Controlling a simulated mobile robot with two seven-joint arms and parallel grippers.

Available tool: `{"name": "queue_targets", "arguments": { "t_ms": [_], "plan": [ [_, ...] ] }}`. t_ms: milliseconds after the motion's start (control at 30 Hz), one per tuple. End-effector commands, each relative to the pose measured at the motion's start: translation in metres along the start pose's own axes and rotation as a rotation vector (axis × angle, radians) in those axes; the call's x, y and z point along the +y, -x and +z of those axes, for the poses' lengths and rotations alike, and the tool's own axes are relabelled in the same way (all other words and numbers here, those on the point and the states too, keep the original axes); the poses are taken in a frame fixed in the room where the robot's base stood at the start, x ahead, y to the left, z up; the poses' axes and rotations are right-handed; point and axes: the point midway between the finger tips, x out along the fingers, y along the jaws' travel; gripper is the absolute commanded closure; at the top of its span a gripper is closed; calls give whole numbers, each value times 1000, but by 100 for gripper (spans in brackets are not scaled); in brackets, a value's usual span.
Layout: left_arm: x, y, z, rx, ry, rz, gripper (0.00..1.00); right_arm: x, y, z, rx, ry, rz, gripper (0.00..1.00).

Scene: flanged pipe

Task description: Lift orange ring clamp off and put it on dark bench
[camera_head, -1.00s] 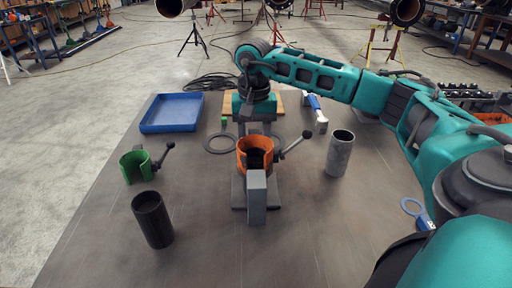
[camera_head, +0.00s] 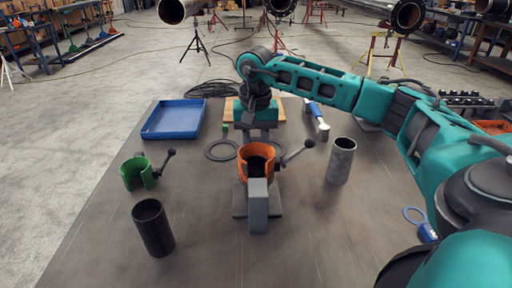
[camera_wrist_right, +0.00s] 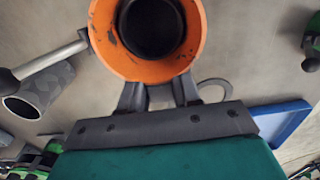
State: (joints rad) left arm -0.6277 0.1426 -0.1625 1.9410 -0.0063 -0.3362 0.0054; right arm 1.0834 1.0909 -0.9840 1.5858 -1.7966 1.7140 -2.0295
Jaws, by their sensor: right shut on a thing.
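The orange ring clamp (camera_head: 243,166) with its grey lever (camera_head: 297,154) sits around a dark pipe (camera_head: 257,165) near the middle of the dark bench (camera_head: 200,262). In the right wrist view the orange ring (camera_wrist_right: 112,50) encircles the dark pipe end (camera_wrist_right: 151,28), with its lever (camera_wrist_right: 52,58) to the left. My right gripper (camera_wrist_right: 155,92) is shut on the near side of the clamp. In the head view its fingers are mostly hidden behind the clamp. I cannot tell whether the clamp has risen along the pipe. My left gripper is not in view.
A grey block (camera_head: 258,207) stands in front of the clamp. A green clamp (camera_head: 134,174), a black tube (camera_head: 153,229), a grey tube (camera_head: 341,161), a blue tray (camera_head: 173,119) and a flat ring (camera_head: 221,150) lie around. The bench's front middle is clear.

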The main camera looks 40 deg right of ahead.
Motion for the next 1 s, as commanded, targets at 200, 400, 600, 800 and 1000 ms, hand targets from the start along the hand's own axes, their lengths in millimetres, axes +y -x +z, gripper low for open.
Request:
{"name": "queue_targets", "arguments": {
  "t_ms": [200,400,600,800,1000],
  "plan": [
    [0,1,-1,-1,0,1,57,-2,20,5,-15,14,1,100],
    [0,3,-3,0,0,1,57,-2,63,3,-9,12,-4,100],
    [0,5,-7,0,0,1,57,-2,117,2,-5,8,-6,100],
    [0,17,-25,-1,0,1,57,-1,167,1,-5,5,-3,100],
    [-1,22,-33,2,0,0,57,-1,188,0,-6,4,-2,100]
  ]
}}
